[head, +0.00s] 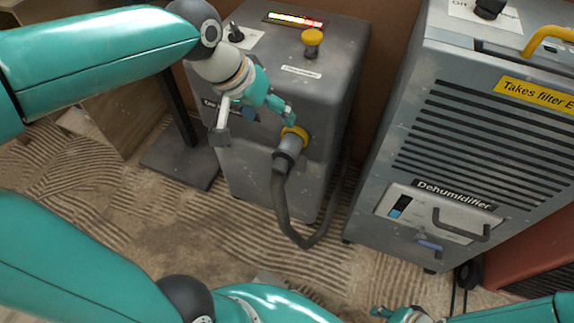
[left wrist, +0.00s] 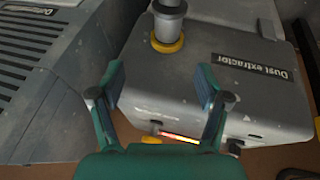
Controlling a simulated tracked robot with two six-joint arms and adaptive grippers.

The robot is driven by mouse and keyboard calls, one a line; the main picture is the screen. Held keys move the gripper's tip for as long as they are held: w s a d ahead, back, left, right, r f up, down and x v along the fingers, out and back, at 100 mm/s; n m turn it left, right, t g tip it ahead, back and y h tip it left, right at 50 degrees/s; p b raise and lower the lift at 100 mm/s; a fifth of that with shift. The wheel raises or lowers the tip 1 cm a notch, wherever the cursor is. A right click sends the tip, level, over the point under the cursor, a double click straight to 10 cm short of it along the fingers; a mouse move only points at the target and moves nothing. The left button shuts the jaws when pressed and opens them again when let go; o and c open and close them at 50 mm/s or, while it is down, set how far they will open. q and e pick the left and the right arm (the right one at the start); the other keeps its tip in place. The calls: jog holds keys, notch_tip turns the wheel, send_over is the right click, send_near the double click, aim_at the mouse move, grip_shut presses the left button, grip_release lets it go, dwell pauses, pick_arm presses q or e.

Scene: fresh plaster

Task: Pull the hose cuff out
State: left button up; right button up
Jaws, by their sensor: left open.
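The grey hose cuff (head: 290,146) sits in the yellow ring (head: 296,134) on the front of the dust extractor (head: 335,90). Its dark hose (head: 282,205) hangs down and curves behind to the right. My left gripper (head: 278,108) is just above and left of the ring in the head view. In the left wrist view my left gripper (left wrist: 158,82) is open and empty, with the cuff (left wrist: 168,22) and ring beyond the fingertips. The cuff's inserted end is hidden. Part of my right gripper (head: 402,314) shows at the bottom edge; its fingers are not clear.
The dehumidifier (head: 470,140) stands close on the right, with handles on its front. The extractor has a yellow knob (head: 312,40) and a lit bar (head: 295,19) on top. A dark stand (head: 182,160) is at left. The ridged floor in front is clear.

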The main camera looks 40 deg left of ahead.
aim_at(286, 144)
pick_arm(q)
jog(key=b+x, duration=0.2)
jog(key=x, duration=0.3)
jog(key=a+b+x, duration=0.1)
jog(key=b+x, duration=0.2)
jog(key=x, duration=0.2)
jog(key=s+b+x, duration=0.1)
jog(key=b+x, duration=0.1)
jog(key=x, duration=0.3)
jog(key=shift+a+f, duration=0.15)
jog(key=shift+f, duration=0.2)
pick_arm(e)
notch_tip(286, 144, down, 8)
jog(key=shift+f, duration=0.25)
pick_arm(q)
jog(key=shift+c, duration=0.4)
grip_shut()
